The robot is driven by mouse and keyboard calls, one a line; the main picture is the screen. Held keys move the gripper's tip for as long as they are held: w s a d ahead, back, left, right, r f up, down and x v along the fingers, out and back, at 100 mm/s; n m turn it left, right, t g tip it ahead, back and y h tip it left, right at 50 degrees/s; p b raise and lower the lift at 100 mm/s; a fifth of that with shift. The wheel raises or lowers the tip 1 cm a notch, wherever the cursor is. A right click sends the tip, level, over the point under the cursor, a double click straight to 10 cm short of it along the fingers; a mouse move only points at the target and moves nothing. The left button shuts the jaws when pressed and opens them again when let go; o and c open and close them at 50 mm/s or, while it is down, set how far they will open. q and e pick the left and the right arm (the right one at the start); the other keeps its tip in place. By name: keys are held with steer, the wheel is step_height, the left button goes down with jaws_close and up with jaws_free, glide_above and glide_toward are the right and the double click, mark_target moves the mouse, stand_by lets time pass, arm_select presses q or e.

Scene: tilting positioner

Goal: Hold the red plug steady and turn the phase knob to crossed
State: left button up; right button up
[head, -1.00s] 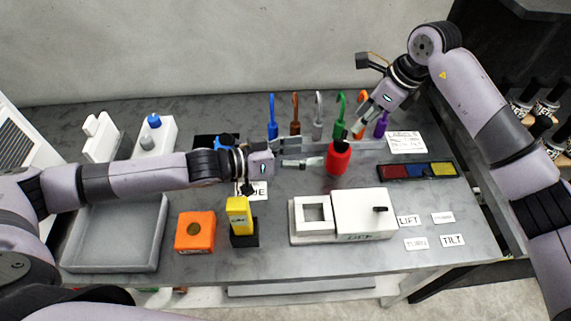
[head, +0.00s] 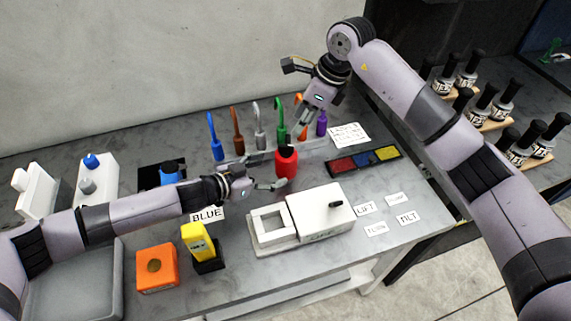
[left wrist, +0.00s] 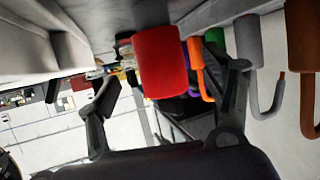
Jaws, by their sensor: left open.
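The red plug (head: 286,162) is an upright red cylinder near the back middle of the table. My left gripper (head: 246,167) is open and empty, just left of the plug, with its fingers spread. In the left wrist view the red plug (left wrist: 161,62) lies ahead, between the lines of the two fingers (left wrist: 172,80), and seems apart from both. My right gripper (head: 301,119) hangs by the orange and purple hooks, its finger gap unclear. A black knob (head: 335,204) sits on a white box (head: 318,217); I cannot tell whether this is the phase knob.
Several coloured hooks (head: 238,131) stand along the back. A tray with red, blue and yellow fields (head: 362,160) lies right of the plug. A yellow device (head: 197,240), an orange box (head: 157,268) and a grey tray (head: 75,285) are at the front left. Label cards lie at the right.

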mark_target(287, 145)
arm_select(q)
steer(key=x, duration=0.7)
steer(key=shift+d, duration=0.1)
steer(key=shift+r, duration=0.1)
steer(key=c, duration=1.4)
arm_select(e)
steer(key=shift+c, duration=0.2)
arm_select(q)
steer(key=shift+c, duration=0.2)
arm_select(e)
steer(key=a+f+n, duration=0.1)
steer(key=f, duration=0.2)
steer(key=a+f+n, duration=0.1)
steer(key=f, duration=0.2)
steer(key=w+a+f+g, duration=0.1)
steer(key=f, duration=0.2)
steer(key=shift+w+a+n+y, duration=0.1)
steer(key=shift+a+n+y, duration=0.05)
steer(key=shift+n+y, duration=0.2)
steer(key=shift+c, duration=0.6)
